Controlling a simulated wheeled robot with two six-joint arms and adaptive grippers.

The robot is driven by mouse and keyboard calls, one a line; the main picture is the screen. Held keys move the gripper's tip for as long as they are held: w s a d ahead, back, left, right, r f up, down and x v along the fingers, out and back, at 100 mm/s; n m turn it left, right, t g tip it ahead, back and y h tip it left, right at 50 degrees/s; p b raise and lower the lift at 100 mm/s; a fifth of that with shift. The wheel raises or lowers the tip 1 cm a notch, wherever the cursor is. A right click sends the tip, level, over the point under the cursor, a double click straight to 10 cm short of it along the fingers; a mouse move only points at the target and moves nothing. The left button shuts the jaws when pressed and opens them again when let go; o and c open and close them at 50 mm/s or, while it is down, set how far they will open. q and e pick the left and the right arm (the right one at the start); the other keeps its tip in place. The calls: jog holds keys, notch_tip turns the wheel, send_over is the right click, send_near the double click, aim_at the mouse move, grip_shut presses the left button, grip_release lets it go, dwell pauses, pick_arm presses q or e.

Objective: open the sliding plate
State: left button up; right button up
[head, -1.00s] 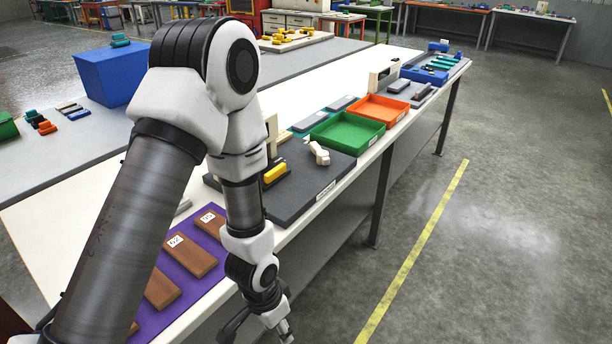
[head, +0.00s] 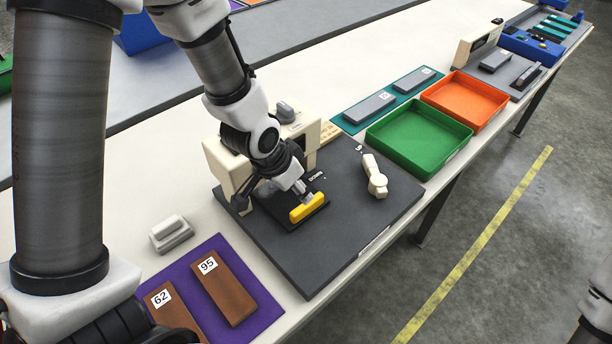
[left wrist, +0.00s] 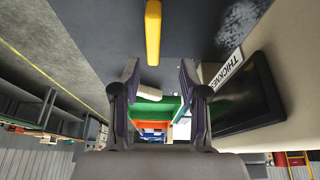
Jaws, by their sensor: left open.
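The sliding plate (head: 285,215) is a small black plate at the front of the cream press housing (head: 228,165). It carries a yellow bar handle (head: 308,207) at its front edge. My left gripper (head: 270,193) is low over the plate, close behind the handle, and partly covers the plate and housing. In the left wrist view the yellow handle (left wrist: 153,32) is at the top, beyond my two parted fingers (left wrist: 157,80) and not between them. The gripper is open and empty. Contact with the plate cannot be told.
The dark base (head: 340,235) carries a white lever (head: 374,177) right of the handle. A green tray (head: 418,138) and an orange tray (head: 465,102) stand further back. Brown blocks lie on a purple mat (head: 262,318) at the front; a grey block (head: 172,234) is beside it.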

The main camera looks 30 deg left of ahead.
aim_at(306, 207)
pick_arm(q)
jog(key=f, duration=0.1)
jog(key=d+f, duration=0.1)
jog(key=f, duration=0.1)
jog(key=shift+s+d+f+p, duration=0.1)
jog(key=shift+d+f+p, duration=0.2)
jog(key=shift+f, duration=0.05)
jog(key=w+f, duration=0.2)
jog(key=shift+a+f, duration=0.2)
jog(key=shift+f, duration=0.2)
jog(key=shift+s+d+r, duration=0.15)
jog(key=shift+s+r, duration=0.05)
jog(key=shift+s, duration=0.05)
jog(key=shift+s+r, duration=0.1)
jog(key=c, duration=0.6)
grip_shut()
